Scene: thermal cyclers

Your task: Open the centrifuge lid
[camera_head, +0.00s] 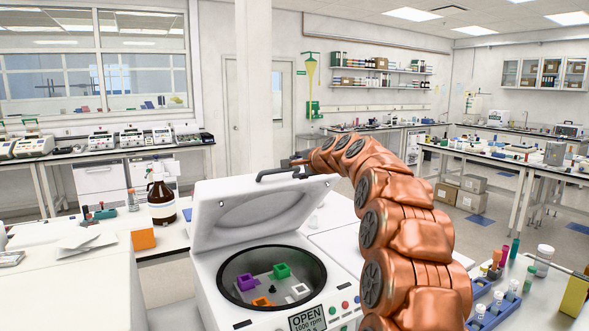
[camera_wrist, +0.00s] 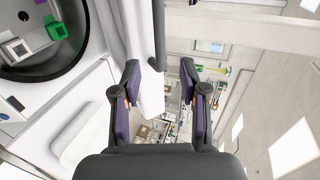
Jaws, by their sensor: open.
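The white centrifuge (camera_head: 212,292) stands on the bench with its lid (camera_head: 262,212) raised and tilted back. The round chamber is uncovered, with purple, green, orange and white holders inside the dark rim; part of it also shows in the wrist view, upper left. A black handle (camera_head: 275,173) runs along the lid's upper edge. In the wrist view the dark handle bar (camera_wrist: 158,35) lies between and just beyond my fingertips. My gripper (camera_wrist: 160,68) is open, its two fingers apart with purple pads. In the head view it is mostly hidden behind my arm at the lid's top edge.
A brown bottle (camera_head: 161,195) and an orange box (camera_head: 143,239) stand left of the centrifuge. Tube racks (camera_head: 492,306) with coloured tubes are at the lower right. An OPEN label (camera_head: 307,319) and buttons are on the centrifuge front. Open floor lies beyond.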

